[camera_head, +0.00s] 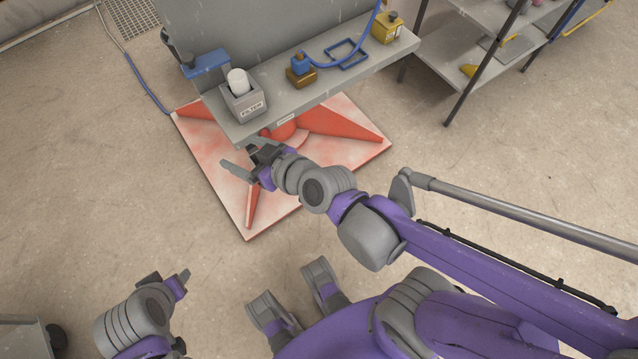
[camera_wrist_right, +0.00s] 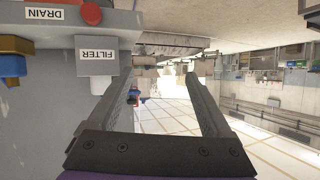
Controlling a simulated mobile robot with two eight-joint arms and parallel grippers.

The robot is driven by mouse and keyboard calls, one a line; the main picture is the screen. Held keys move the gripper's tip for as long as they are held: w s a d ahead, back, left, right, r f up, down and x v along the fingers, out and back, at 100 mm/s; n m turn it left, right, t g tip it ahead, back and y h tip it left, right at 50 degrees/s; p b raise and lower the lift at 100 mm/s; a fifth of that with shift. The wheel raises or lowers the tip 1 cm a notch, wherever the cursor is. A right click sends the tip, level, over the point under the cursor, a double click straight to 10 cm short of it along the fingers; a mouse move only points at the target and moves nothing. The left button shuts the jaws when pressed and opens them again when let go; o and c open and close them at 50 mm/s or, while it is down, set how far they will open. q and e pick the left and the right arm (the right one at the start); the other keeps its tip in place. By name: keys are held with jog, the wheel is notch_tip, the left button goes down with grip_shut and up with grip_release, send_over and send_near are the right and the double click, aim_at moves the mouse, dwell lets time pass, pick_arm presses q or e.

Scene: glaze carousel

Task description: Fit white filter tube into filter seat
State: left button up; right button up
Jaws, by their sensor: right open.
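The white filter tube (camera_head: 238,82) stands in the grey filter seat (camera_head: 243,104), a box labelled FILTER on the left end of the grey shelf. Its upper part sticks out of the top; its lower end is hidden inside the box. In the right wrist view, which looks upside down, the tube (camera_wrist_right: 97,86) shows beyond the FILTER label, left of my fingers. My right gripper (camera_head: 246,157) is open and empty, in front of and below the shelf edge, apart from the tube and seat. My left gripper (camera_head: 168,279) is low at the left, far from the shelf; its jaw gap is unclear.
On the shelf (camera_head: 285,98) are a brown block with a blue top (camera_head: 300,68), a blue frame (camera_head: 346,53) and a yellow container (camera_head: 387,28). A blue bracket (camera_head: 206,63) is behind the seat. A red-and-white base (camera_head: 345,150) lies below. A rack (camera_head: 470,75) stands right.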

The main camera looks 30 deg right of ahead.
jog(key=s+d+f+m+g+h, duration=0.2)
jog(key=s+d+f+g, duration=0.2)
jog(key=s+d, duration=0.15)
jog(key=s+d+f+m+g+h, duration=0.1)
jog(key=s+d+f+g+h, duration=0.2)
jog(key=s+d+f, duration=0.3)
notch_tip(320, 180, up, 14)
jog(key=w+a+p, duration=0.1)
jog(key=p, duration=1)
jog(key=shift+a+r+p, duration=0.15)
jog(key=shift+r+p, duration=0.05)
jog(key=shift+p, duration=0.1)
jog(key=shift+w, duration=0.1)
